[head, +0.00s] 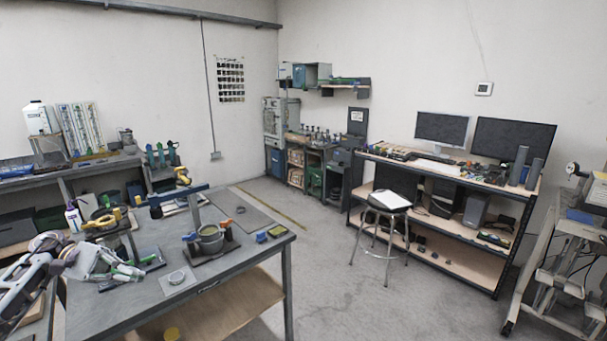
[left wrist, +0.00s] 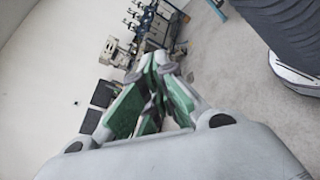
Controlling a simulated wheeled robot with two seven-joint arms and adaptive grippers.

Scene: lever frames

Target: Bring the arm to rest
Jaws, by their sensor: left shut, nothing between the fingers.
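My left gripper (head: 128,271) comes in from the left over the near left part of the workbench (head: 225,279). It is shut and empty; its green-padded fingers meet in the left wrist view (left wrist: 156,62). A lever frame with a round grey body and blue and orange handles (head: 209,238) stands on a dark plate, to the right of the gripper and apart from it. Another fixture with yellow handles (head: 104,221) stands behind the gripper; its lower part is partly hidden. My right gripper is not in view.
Small blue and yellow blocks (head: 270,233) lie near the right edge. A stool (head: 388,200) and a shelf with monitors (head: 440,187) stand beyond. The floor between is clear.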

